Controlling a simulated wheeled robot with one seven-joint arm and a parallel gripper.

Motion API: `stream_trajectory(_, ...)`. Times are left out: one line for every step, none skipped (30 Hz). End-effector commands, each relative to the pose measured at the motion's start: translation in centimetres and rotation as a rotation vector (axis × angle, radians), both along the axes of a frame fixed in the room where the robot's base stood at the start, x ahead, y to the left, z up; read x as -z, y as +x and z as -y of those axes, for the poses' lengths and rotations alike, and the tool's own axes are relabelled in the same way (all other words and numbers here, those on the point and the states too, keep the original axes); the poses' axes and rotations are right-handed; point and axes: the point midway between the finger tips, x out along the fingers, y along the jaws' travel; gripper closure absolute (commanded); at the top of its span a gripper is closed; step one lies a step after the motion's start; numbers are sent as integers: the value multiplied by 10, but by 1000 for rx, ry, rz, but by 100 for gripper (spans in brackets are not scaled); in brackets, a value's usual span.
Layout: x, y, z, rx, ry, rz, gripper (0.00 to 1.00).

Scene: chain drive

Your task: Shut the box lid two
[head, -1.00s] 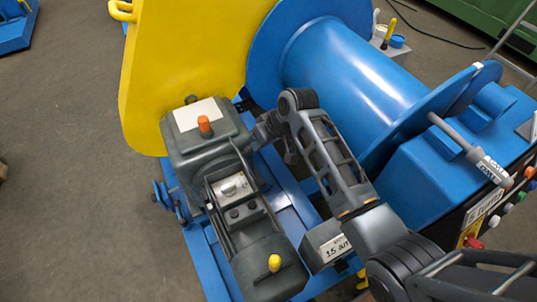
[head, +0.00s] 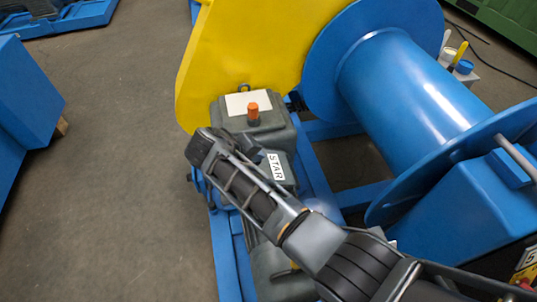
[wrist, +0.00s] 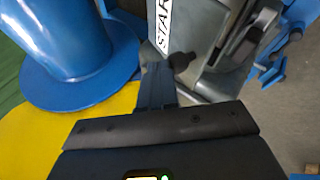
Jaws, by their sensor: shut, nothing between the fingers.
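A grey housing (head: 290,138) stands on the blue frame, with an orange cap (head: 253,115) and a blank white plate (head: 247,103) on top. A white label reading STAR (head: 276,167) sits on a grey part of it beside my arm. The STAR label also shows at the top of the wrist view (wrist: 164,22). I cannot tell for sure which part is box lid two or how far it stands open; my arm covers much of it. My gripper (wrist: 155,78) is shut and empty, its fingers close to the grey part near a dark knob (wrist: 181,62).
A yellow guard (head: 235,50) rises behind the housing. A large blue drum (head: 400,95) stands to the right, with a blue cabinet (head: 465,215) in front of it. Another blue block (head: 25,95) is at the far left. The floor between is clear.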

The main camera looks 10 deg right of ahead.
Motion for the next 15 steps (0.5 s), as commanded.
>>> stream_trajectory(14,1,-7,-4,-43,0,100)
stream_trajectory(17,1,-10,-4,-69,1,100)
stream_trajectory(20,1,-13,-4,-102,0,100)
stream_trajectory(23,1,-15,-3,-126,0,100)
stream_trajectory(26,0,-17,-2,-149,0,100)
stream_trajectory(29,0,-19,0,-152,1,100)
stream_trajectory(31,0,-21,1,-148,1,100)
stream_trajectory(33,0,-23,0,-147,0,100)
stream_trajectory(36,0,-25,1,-146,1,100)
stream_trajectory(38,0,-26,0,-146,0,100)
stream_trajectory(40,0,-27,1,-146,-1,100)
stream_trajectory(42,0,-29,1,-146,-1,100)
stream_trajectory(44,0,-30,1,-146,-1,100)
stream_trajectory(45,0,-31,1,-145,-1,100)
stream_trajectory(47,0,-32,0,-145,-2,100)
